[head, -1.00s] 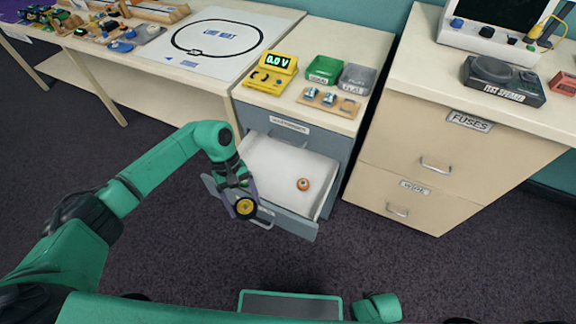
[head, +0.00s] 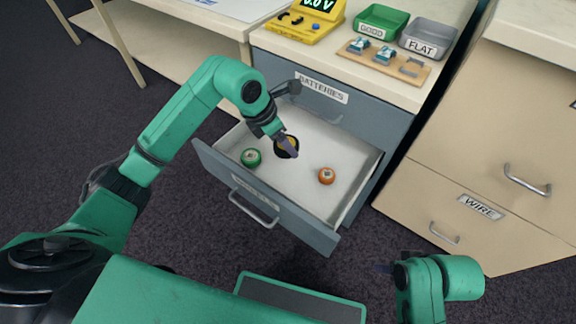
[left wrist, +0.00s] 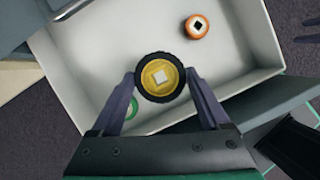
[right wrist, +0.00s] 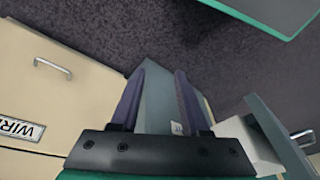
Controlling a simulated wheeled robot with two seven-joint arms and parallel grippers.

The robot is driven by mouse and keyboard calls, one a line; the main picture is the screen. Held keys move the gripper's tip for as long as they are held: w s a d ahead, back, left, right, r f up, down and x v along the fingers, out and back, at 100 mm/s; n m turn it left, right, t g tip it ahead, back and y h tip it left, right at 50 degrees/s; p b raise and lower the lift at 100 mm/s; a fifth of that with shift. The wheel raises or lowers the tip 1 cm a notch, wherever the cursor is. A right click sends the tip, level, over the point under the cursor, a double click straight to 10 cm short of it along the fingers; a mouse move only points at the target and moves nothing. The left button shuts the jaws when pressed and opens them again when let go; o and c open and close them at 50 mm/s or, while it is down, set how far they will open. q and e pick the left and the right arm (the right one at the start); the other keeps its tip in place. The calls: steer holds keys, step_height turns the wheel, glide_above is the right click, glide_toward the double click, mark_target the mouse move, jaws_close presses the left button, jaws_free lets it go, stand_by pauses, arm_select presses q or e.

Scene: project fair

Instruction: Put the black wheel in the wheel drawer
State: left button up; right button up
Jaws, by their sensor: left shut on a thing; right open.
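The drawer's front label is too small to read surely. A green wheel (head: 251,157) and an orange wheel (head: 326,176) lie in the drawer, apart from each other. My right gripper (right wrist: 158,82) is open and empty, low at the right front, outside the drawer.
The closed batteries drawer (head: 350,105) is above the open one. On the cabinet top are a yellow meter (head: 300,22), a green GOOD bin (head: 381,22), a grey FLAT bin (head: 428,38) and a wooden board (head: 420,75). A beige cabinet with a wire drawer (head: 445,230) stands right.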

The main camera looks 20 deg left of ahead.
arm_select(q)
step_height(320, 180, down, 10)
steer(key=shift+f+b, duration=0.1)
steer(key=shift+b, duration=0.95)
steer(key=shift+f, duration=0.2)
arm_select(e)
steer(key=w+a+f+t+y, duration=0.2)
steer(key=w+a+f+t, duration=0.1)
steer(key=w+a+f, duration=0.1)
steer(key=shift+a+f+n+t+y, duration=0.3)
steer(key=shift+a+f, duration=0.2)
steer(key=shift+a, duration=0.75)
arm_select(q)
steer(key=shift+f, duration=0.1)
arm_select(e)
steer(key=shift+w, duration=0.1)
arm_select(q)
steer(key=o, duration=1.2)
steer(key=shift+c, duration=0.2)
arm_select(e)
steer(key=shift+a, duration=0.1)
